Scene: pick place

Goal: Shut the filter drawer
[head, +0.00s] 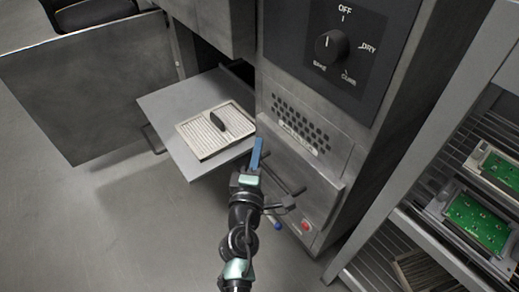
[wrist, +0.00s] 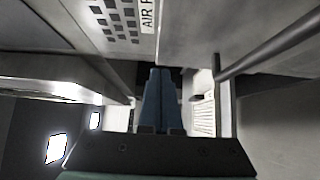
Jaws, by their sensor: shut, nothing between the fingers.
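The filter drawer (head: 303,190) is the grey front with a bar handle (head: 283,178), low on the cabinet below the vent holes. Its top edge stands out from the cabinet face; how far it is open is hard to tell. The handle shows at the right in the wrist view (wrist: 270,42). My gripper (head: 257,152) has its blue fingers together and empty, just left of the drawer front. In the wrist view the fingers (wrist: 160,82) point past the drawer's side, apart from the handle. Any contact with the drawer is hidden.
A grey shelf (head: 172,108) juts out at left with a ribbed tray (head: 200,140) holding a dark piece. An open door panel (head: 95,90) stands farther left. A knob (head: 331,46) is on the cabinet above. A rack with green boards (head: 476,220) is at right. Floor is clear at lower left.

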